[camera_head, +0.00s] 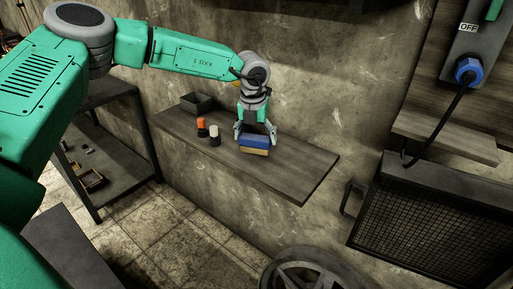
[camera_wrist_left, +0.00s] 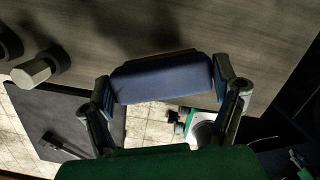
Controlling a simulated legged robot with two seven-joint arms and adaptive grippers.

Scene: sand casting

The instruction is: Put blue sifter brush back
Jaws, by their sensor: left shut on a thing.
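The blue sifter brush (camera_head: 255,141) has a blue top and a tan lower part. It is at the wooden wall shelf (camera_head: 290,178), right of the middle of the board. My left gripper (camera_head: 255,132) comes down over it from above and is shut on it. In the left wrist view the blue brush (camera_wrist_left: 163,78) spans between the two fingers of the gripper (camera_wrist_left: 168,90). I cannot tell whether its underside touches the shelf. My right gripper is not in view.
An orange-topped item (camera_head: 202,127) and a white-topped item (camera_head: 214,136) stand left of the brush on the shelf. A dark open box (camera_head: 197,103) sits at the shelf's left end. The right part of the shelf is clear. A mesh-fronted unit (camera_head: 435,225) stands at the right.

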